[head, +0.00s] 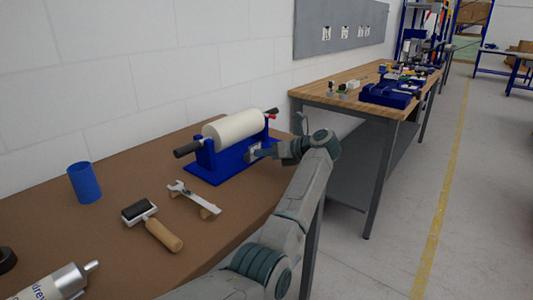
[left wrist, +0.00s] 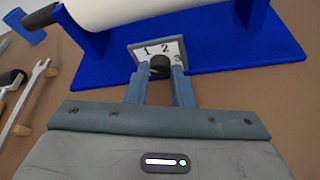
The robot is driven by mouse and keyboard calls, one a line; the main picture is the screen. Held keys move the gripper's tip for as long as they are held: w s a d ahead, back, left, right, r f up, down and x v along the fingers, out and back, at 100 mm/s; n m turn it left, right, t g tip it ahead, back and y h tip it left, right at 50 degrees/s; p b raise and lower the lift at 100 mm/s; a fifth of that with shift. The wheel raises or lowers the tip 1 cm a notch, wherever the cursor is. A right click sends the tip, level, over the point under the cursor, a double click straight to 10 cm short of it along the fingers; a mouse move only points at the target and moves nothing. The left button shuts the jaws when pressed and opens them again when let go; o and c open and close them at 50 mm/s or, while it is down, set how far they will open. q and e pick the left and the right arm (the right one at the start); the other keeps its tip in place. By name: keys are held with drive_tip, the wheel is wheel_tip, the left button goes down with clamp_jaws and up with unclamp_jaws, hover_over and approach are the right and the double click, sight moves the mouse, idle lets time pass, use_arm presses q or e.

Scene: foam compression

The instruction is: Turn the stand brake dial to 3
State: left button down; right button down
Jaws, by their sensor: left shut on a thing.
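The blue stand (head: 218,169) holds a white roll (head: 235,129) on the brown table. On its base is the brake dial's white plate (left wrist: 157,49), marked 1, 2 and 3, with a dark knob (left wrist: 160,66) at its lower edge. My left gripper (left wrist: 160,73) is shut on the knob, one finger on each side. It also shows in the head view (head: 262,153), at the front of the stand. The fingers hide part of the knob, and I cannot tell which number it points to. The 3 is close to the right finger. My right gripper is not in view.
A wrench (head: 190,195) on wooden rests and a hand roller (head: 150,222) lie left of the stand. A blue cup (head: 84,183) stands farther left, and a tube (head: 55,284) lies at the front left. A second workbench (head: 345,101) is behind.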

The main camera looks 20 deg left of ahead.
use_arm(q)
drive_tip(key=c, duration=1.3)
unclamp_jaws()
drive_tip(key=shift+o, duration=0.2)
drive_tip(key=shift+d, duration=0.1)
drive_tip(key=b+v, duration=0.1)
drive_tip(key=v, duration=0.9)
drive_tip(key=shift+s+d, duration=0.1)
drive_tip(key=shift+d, duration=0.15)
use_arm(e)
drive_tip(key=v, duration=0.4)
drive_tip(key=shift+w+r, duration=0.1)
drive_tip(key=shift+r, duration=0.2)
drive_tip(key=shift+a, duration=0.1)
